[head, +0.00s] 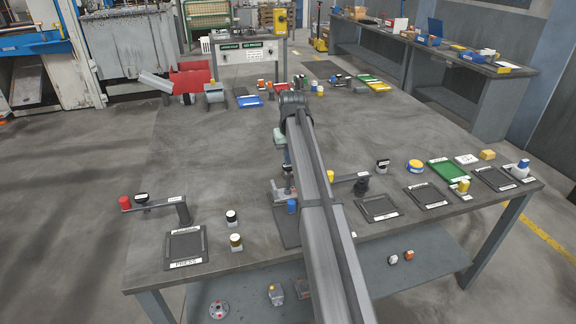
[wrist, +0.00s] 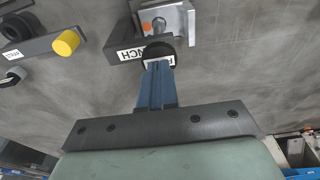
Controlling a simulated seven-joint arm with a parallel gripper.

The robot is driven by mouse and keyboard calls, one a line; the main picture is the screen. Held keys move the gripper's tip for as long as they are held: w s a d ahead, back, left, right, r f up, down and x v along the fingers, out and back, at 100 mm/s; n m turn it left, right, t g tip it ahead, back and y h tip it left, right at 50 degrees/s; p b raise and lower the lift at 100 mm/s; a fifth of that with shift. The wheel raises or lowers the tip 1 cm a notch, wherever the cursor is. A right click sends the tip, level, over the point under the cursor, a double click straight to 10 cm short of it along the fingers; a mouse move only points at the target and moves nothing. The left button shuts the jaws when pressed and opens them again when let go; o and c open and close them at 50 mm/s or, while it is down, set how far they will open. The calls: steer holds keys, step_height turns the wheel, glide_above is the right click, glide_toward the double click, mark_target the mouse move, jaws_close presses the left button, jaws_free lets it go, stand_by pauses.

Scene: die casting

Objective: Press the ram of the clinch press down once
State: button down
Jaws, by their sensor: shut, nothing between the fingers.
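My gripper (wrist: 158,72) is shut and empty, its blue fingers together in the wrist view. The fingertips are at the near edge of a round black knob (wrist: 159,48) with a white label. I cannot tell whether they touch it. The knob belongs to a grey press (wrist: 178,20) with a metal block and an orange spot; its base label partly reads "NCH", so it appears to be the clinch press. In the head view my arm hides most of this press and the fingertips; only part of a grey press body (head: 281,188) shows beside the arm.
In the wrist view, a bar with a yellow cylinder (wrist: 66,43) lies left of the press. In the head view, a lever with a red knob (head: 125,202) stands at left, and a green tray (head: 450,171) is at right. The table's left middle is clear.

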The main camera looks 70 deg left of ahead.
steer(key=shift+d+f, duration=0.1)
steer(key=shift+f, duration=1.05)
stand_by(0.4)
steer(key=shift+r, duration=0.1)
steer(key=shift+r, duration=4)
